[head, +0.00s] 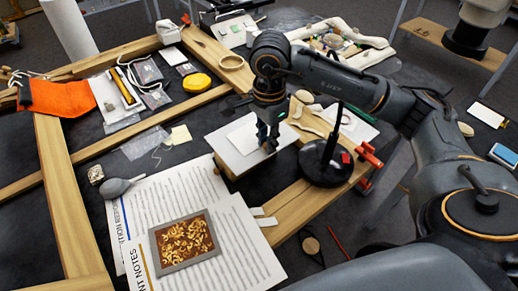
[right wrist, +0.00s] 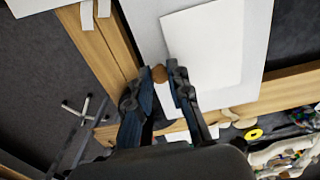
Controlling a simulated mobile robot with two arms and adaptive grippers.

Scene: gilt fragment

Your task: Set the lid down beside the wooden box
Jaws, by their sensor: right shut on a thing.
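My right gripper (head: 267,143) points down over a pale flat panel near the middle of the head view. It is shut on a small rounded brown piece (right wrist: 158,73), seemingly the knob of the lid; the fingers hide most of it. The pale panel (right wrist: 145,30) has a whiter rectangle on it. A tan wooden side (head: 232,170) shows under the panel's near edge, seemingly the wooden box. I cannot tell whether panel and box touch. My left gripper is not in view.
A black round stand with an upright rod (head: 325,165) is right of the gripper, by an orange clamp (head: 368,155). Wooden beams (head: 60,190) frame the dark table. Printed sheets (head: 170,195) and a framed gilt fragment (head: 185,242) lie in front. A grey bulb blower (head: 118,187) is at left.

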